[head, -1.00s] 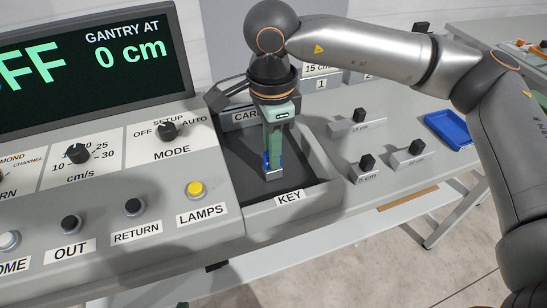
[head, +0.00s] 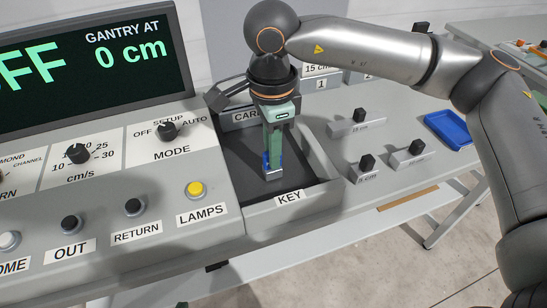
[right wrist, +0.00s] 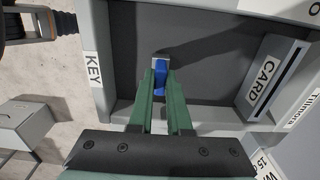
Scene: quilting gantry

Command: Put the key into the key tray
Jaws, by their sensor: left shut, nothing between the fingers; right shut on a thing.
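The key has a blue head (head: 265,160) and a small metal-coloured end (head: 273,174). My right gripper (head: 271,160) is shut on it, pointing down inside the key tray. The right wrist view shows the blue key (right wrist: 160,76) between the green fingertips. The key tray (head: 235,165) is a dark-floored recess with grey walls and a KEY label on its front rim. The key is over the tray floor near the front; I cannot tell whether it touches.
A CARD slot block (right wrist: 270,75) stands at the tray's far end. Left of the tray is a console with a yellow LAMPS button (head: 195,189) and a MODE knob (head: 167,130). Small knobbed blocks (head: 367,163) and a blue tray (head: 448,129) lie to the right.

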